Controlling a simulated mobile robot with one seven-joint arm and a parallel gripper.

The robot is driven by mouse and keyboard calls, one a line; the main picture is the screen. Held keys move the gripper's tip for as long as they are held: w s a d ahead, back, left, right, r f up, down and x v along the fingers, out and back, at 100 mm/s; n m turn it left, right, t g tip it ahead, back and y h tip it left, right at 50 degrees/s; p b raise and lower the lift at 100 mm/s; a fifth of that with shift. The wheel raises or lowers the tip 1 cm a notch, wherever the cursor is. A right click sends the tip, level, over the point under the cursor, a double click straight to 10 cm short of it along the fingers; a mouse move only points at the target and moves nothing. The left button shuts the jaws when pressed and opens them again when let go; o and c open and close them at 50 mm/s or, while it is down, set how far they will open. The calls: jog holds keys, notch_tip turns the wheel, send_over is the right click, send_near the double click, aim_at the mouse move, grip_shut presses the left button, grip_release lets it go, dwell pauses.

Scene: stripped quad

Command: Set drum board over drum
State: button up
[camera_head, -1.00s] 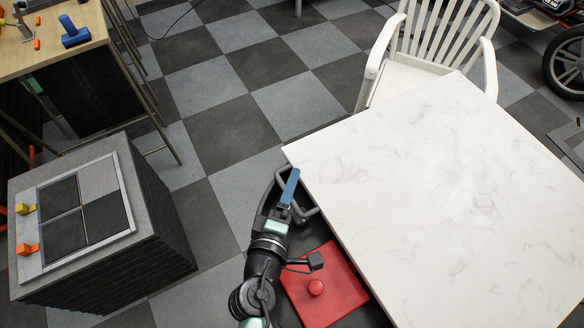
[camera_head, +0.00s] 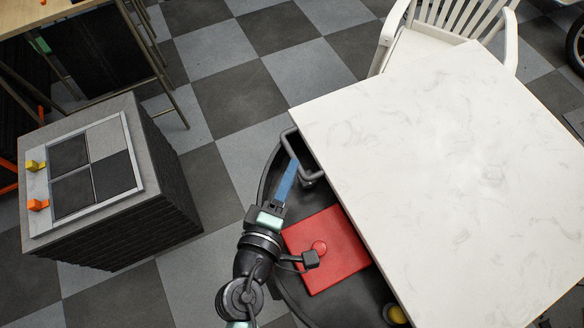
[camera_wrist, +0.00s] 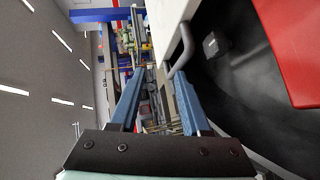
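A large white marbled board (camera_head: 450,170) lies level at the right and hides part of a dark round top (camera_head: 272,185), which looks like the drum. A grey bar handle (camera_head: 292,138) stands at the board's left edge. My gripper (camera_head: 292,165) is beside this handle, its blue fingers pointing towards it. In the wrist view, my gripper (camera_wrist: 158,72) is open, with a gap between the fingers. The handle (camera_wrist: 181,52) lies just beyond the right fingertip, not clearly between the fingers. Whether they touch cannot be told.
A red square block (camera_head: 335,262) with a round knob and a yellow knob (camera_head: 396,314) sit on the dark top. A white chair (camera_head: 400,50) stands behind the board. A grey box (camera_head: 165,200) with tiles is at left. Checkered floor (camera_head: 240,100) between is clear.

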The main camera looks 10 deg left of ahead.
jog(key=shift+v, duration=1.15)
jog(key=shift+f+b, duration=0.15)
jog(key=shift+b, duration=0.15)
